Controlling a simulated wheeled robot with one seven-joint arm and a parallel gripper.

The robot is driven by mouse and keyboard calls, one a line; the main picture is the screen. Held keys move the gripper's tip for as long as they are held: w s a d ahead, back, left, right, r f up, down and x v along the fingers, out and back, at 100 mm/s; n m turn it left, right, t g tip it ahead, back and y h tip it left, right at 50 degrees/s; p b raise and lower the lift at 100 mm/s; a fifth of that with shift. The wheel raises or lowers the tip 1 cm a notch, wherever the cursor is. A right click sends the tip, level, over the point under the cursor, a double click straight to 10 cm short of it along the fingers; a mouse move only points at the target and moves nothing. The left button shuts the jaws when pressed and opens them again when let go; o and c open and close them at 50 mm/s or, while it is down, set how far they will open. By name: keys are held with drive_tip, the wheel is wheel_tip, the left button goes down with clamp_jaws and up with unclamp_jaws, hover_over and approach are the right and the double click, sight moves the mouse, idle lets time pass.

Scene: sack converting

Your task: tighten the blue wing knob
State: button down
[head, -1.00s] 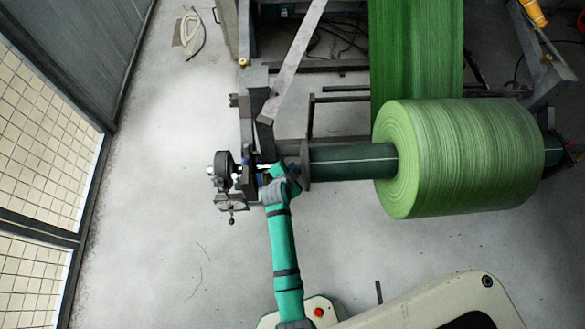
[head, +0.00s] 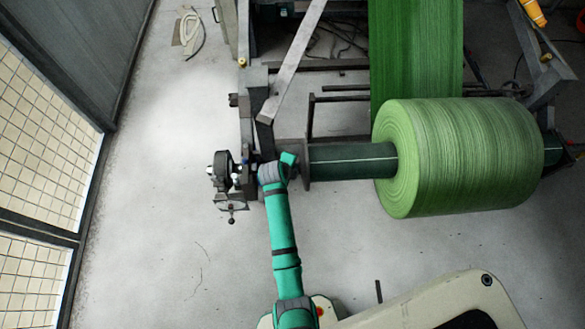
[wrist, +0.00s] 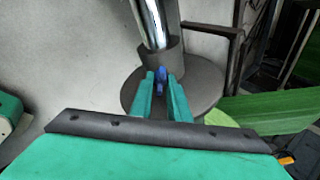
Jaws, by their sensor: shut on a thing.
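The blue wing knob (wrist: 161,78) shows in the wrist view between the two teal fingers of my gripper (wrist: 162,92). The fingers are shut on it, one on each side. The knob sits by a dark collar on a shiny metal shaft (wrist: 152,25), with a round dark flange (wrist: 205,85) behind. In the head view my wrist covers the knob and the fingertips, at the left end of the dark green roll shaft (head: 350,161).
A big roll of green woven fabric (head: 465,155) is on the shaft to the right. A black hub with a small handle (head: 222,170) is just left of my wrist. A mesh fence (head: 45,130) stands far left. The floor between is clear.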

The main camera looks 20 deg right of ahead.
drive_tip(key=m+y, duration=0.1)
drive_tip(key=m, duration=0.3)
drive_tip(key=shift+g, duration=0.4)
drive_tip(key=m+y, duration=0.1)
drive_tip(key=m, duration=0.3)
drive_tip(key=shift+m, duration=0.3)
drive_tip(key=c, duration=1.7)
unclamp_jaws()
drive_tip(key=v, duration=1)
drive_tip(key=shift+r, duration=0.45)
